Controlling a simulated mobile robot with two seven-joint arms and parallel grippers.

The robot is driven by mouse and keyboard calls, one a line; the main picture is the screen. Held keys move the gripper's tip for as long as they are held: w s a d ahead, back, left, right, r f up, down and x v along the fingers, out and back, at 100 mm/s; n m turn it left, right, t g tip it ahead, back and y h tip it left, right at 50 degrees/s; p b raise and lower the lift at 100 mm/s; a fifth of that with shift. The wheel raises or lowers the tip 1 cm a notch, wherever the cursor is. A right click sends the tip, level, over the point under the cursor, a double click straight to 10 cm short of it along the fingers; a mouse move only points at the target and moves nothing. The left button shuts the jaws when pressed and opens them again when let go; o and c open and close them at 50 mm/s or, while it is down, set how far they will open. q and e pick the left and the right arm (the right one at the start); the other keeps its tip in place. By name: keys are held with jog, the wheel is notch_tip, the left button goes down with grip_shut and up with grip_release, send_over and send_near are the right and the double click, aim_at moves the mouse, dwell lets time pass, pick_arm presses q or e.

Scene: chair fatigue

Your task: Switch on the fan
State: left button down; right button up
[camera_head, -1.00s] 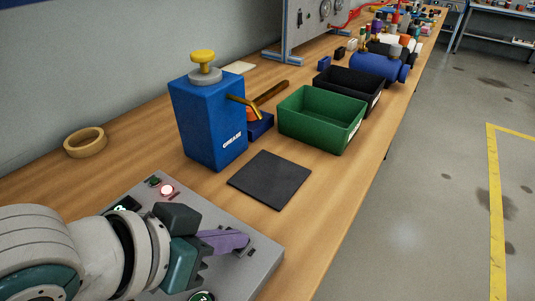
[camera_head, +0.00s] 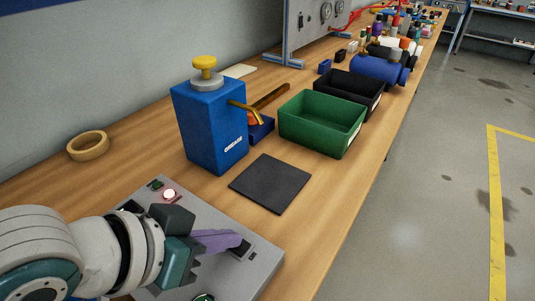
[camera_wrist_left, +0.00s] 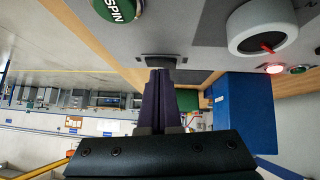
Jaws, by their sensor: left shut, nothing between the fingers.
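A grey control panel (camera_head: 262,268) lies at the front of the workbench. My left gripper (camera_head: 239,239) is shut and empty, its purple fingertips just above a small dark switch (camera_head: 243,252) on the panel. In the left wrist view the shut fingers (camera_wrist_left: 160,74) end close to that dark switch (camera_wrist_left: 160,58); I cannot tell whether they touch it. No fan is recognizable. My right gripper is not in view.
A blue grease dispenser (camera_head: 210,130) stands behind the panel. A dark mat (camera_head: 270,183), a green bin (camera_head: 318,130) and a black bin (camera_head: 352,88) are further along the bench. A tape roll (camera_head: 88,146) lies at the left. The floor at the right is open.

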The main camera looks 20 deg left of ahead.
pick_arm(q)
jog(key=r+p, duration=0.5)
jog(key=p, duration=0.1)
jog(key=shift+d+r, duration=0.2)
jog(key=s+d+v, duration=0.1)
jog(key=v, duration=0.8)
jog(key=shift+s+f, duration=0.2)
jog(key=shift+f, duration=0.2)
jog(key=shift+d, duration=0.1)
jog(key=s+a+n+g+y, duration=0.1)
jog(key=s+a+g+y, duration=0.3)
jog(key=s, duration=0.4)
notch_tip(320, 180, up, 34)
jog(key=p, duration=3.4)
jog(key=shift+s, duration=0.3)
